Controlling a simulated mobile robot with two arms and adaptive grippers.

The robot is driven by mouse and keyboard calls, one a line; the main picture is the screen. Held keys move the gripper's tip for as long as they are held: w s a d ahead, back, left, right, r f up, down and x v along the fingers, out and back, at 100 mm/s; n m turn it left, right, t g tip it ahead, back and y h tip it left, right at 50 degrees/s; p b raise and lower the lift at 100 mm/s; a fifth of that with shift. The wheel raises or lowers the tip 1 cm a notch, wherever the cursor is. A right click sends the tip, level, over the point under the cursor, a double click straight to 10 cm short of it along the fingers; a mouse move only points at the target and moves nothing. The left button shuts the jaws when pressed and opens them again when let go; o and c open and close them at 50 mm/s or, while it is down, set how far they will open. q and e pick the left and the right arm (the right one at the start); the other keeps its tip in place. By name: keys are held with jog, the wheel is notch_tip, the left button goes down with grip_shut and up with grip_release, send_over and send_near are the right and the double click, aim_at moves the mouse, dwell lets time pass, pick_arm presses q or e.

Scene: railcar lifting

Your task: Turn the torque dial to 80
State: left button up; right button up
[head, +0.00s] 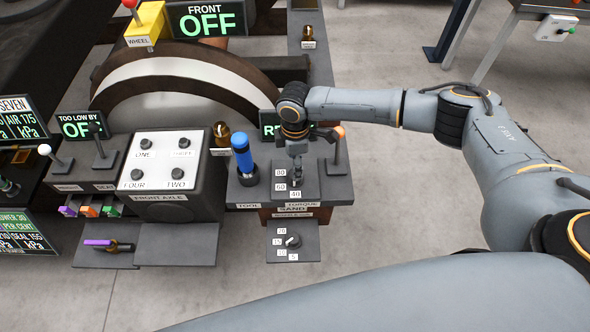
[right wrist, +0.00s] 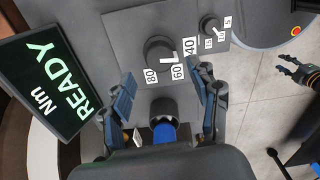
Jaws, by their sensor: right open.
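The torque dial (right wrist: 159,52) is a dark round knob with a white pointer mark on its panel, in the right wrist view. Its labels 80 (right wrist: 151,76), 60 (right wrist: 177,72) and 40 (right wrist: 189,46) lie around it. The mark appears turned toward the 60 side. My right gripper (right wrist: 161,74) is open and empty, its fingertips apart on either side below the dial. In the head view, my right gripper (head: 296,171) hangs over the torque panel (head: 312,182) and hides most of the dial. A dark gripper (right wrist: 286,65), seemingly my left, shows open at the wrist view's right.
The blue-handled tool (head: 243,153) stands left of the torque panel; its handle (right wrist: 165,132) is close in the wrist view. A smaller sand dial (head: 292,240) sits in front. A lever with an orange knob (head: 338,133) stands right. A screen (right wrist: 48,90) reads READY Nm.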

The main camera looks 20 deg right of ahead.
notch_tip(320, 180, down, 5)
jog(key=shift+f, duration=0.1)
dwell(0.3)
jog(key=c, duration=1.2)
